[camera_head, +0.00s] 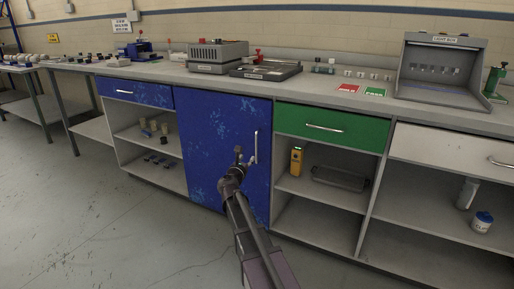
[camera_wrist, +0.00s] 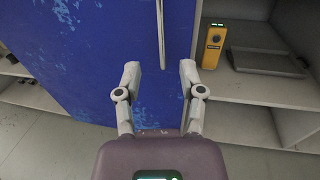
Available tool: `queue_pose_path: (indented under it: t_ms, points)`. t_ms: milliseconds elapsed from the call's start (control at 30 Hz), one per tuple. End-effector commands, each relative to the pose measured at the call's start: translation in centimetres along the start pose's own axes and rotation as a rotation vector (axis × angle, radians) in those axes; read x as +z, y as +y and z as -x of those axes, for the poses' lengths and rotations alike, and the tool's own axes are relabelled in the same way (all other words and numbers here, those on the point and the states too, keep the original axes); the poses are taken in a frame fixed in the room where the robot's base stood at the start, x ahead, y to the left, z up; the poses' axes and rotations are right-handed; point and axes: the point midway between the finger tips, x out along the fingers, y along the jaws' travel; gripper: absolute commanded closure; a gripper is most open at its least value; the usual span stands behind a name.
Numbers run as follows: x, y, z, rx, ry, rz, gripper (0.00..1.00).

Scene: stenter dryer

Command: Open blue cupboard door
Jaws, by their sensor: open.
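The blue cupboard door (camera_head: 205,150) is shut, flush with the bench front, with a worn, speckled surface. Its vertical silver handle (camera_head: 256,147) is near its right edge. My gripper (camera_head: 243,158) is in front of the door by the handle, its fingers small in the head view. In the wrist view the two fingers (camera_wrist: 159,78) are spread apart and empty. The handle's lower end (camera_wrist: 161,55) shows just beyond and between the fingertips, and the blue door (camera_wrist: 75,55) fills the left and middle. I cannot tell whether a finger touches the handle.
Right of the door are open shelves with a yellow device (camera_head: 296,161) and a grey tray (camera_head: 340,179), below a green drawer (camera_head: 330,126). A blue drawer (camera_head: 137,92) is at the left. The floor (camera_head: 100,220) in front is clear.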

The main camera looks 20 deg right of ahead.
Motion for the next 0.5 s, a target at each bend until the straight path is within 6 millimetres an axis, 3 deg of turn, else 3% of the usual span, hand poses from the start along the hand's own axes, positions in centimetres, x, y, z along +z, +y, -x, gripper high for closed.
queue_pose_path:
  t_ms: [267, 500]
  points:
    - [0.0, 0.0, -0.1, -0.001, 0.001, -0.003, 0.49]
    - [0.0, 0.1, -1.6, -0.002, 0.001, -0.003, 0.49]
